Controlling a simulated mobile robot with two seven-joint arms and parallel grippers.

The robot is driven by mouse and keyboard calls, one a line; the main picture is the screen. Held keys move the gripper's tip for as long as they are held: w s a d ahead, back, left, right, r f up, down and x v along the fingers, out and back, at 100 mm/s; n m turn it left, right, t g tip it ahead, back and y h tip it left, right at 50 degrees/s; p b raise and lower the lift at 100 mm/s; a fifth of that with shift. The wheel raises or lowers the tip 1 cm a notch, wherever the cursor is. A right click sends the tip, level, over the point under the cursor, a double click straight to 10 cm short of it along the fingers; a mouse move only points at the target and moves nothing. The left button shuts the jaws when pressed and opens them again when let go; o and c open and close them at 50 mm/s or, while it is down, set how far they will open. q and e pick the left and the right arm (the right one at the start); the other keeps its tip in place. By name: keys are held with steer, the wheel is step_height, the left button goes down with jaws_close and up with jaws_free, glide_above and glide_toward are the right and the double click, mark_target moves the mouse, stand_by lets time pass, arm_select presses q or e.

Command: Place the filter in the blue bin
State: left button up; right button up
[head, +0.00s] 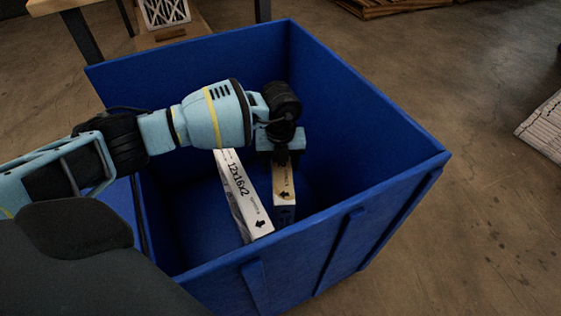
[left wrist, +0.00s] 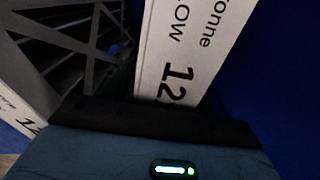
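The blue bin (head: 365,110) stands open on the floor, and my left arm reaches into it. A white-edged filter (head: 243,195) marked 12x16x2 stands on edge inside, slightly tilted. A second filter (head: 284,188), with a tan and white edge, is just right of it, directly below my left gripper (head: 283,158). The gripper meets its far end; its fingertips are hidden, so its grip cannot be told. The left wrist view shows a printed filter edge (left wrist: 185,45) and a filter's dark mesh face (left wrist: 75,45) close to the gripper. My right gripper is not in view.
A wooden table (head: 60,5) with dark legs stands behind the bin, with another filter (head: 163,12) near it. A wooden pallet (head: 390,6) lies at the back, and a light slatted object (head: 545,128) is at the right edge.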

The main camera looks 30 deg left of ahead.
arm_select(q)
steer(key=shift+o, duration=0.2)
steer(key=shift+r, duration=0.1)
step_height(320, 180, up, 11)
steer(key=p, duration=0.4)
steer(key=shift+r, duration=0.55)
